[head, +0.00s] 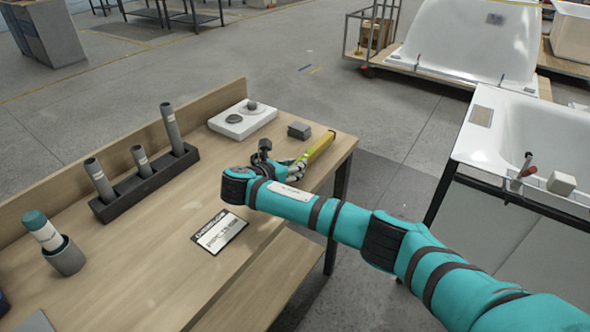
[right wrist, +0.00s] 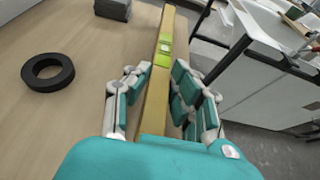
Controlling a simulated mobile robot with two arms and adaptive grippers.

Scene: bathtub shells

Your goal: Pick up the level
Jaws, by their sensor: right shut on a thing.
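The level is a long yellow bar (head: 319,147) at the right edge of the wooden workbench in the head view. In the right wrist view the level (right wrist: 166,48) runs away from the palm, with a bright green vial part on its face. My right gripper (head: 298,168) is shut on the level's near end. In the right wrist view its teal-padded fingers (right wrist: 158,98) lie on both sides of the bar. I cannot tell whether the level is clear of the bench top. My left gripper is not in view.
On the bench (head: 150,276) are a black ring (right wrist: 48,72), a grey block (head: 299,130), a white plate (head: 243,120), a printed card (head: 219,233), a rack (head: 146,183) of grey tubes and a cup (head: 65,257). A white tub shell (head: 493,132) stands right, across a floor gap.

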